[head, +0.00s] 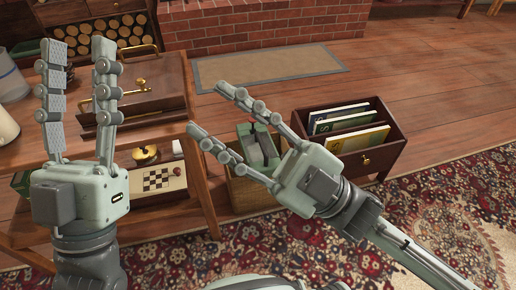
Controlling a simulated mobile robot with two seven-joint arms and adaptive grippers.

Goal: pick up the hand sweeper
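A green and dark grey object with a small red part, which looks like the hand sweeper (266,146), stands in a wicker basket (248,197) on the floor. My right gripper (210,110) is open, and the object shows between its two spread fingers. The fingers and palm cover parts of the object and the basket. I cannot tell whether the fingers touch it or are above it. My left gripper (78,62) is open and empty, fingers pointing up, in front of the wooden table at the left.
A wooden table (195,150) at left carries a brown box (155,85) with brass handles. A checkered board (158,180) lies on a lower level. A wooden crate (385,155) with records stands right of the basket. A patterned rug (300,245) covers the front floor.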

